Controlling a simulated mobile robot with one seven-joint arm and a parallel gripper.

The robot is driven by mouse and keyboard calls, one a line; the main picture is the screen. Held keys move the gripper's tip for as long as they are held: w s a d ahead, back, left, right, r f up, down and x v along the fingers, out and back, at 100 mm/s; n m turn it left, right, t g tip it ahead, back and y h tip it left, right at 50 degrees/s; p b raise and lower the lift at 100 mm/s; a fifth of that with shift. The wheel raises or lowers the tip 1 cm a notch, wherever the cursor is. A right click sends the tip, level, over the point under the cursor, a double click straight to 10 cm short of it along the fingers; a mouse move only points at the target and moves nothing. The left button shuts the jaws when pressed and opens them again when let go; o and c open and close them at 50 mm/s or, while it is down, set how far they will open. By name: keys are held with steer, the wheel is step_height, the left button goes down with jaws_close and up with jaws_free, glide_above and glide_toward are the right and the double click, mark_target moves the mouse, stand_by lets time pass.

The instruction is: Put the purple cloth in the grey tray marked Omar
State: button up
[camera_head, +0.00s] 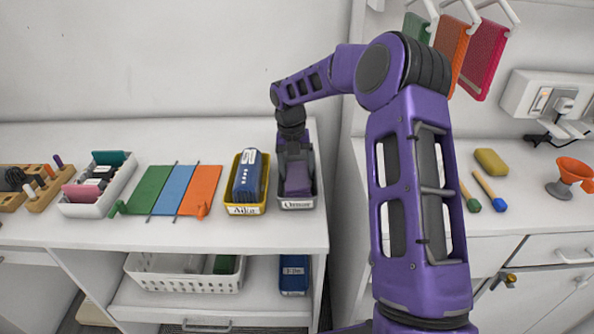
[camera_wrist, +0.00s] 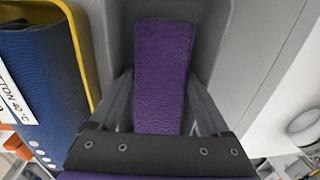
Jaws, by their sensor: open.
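The purple cloth (camera_head: 298,179) is in the grey tray (camera_head: 297,204), whose label reads "Omar", on the white counter. In the wrist view the folded purple cloth (camera_wrist: 161,75) lies lengthwise inside the grey tray (camera_wrist: 212,35). My gripper (camera_head: 292,150) is over the tray, reaching down from above. In the wrist view my gripper (camera_wrist: 160,115) is open, with one finger on each side of the cloth. I cannot tell whether the fingers touch the cloth. The cloth's near end is hidden by the gripper body.
A yellow tray (camera_head: 244,209) with a dark blue cloth (camera_head: 249,177) stands close on the left. Further left are a striped green, blue and orange mat (camera_head: 173,190) and a white bin (camera_head: 98,208). The counter's right edge is close to the grey tray.

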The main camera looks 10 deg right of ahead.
step_height(320, 180, up, 12)
steer(key=a, duration=0.1)
steer(key=shift+w+p, duration=0.15)
steer(key=shift+p, duration=0.3)
steer(key=shift+a+r, duration=0.1)
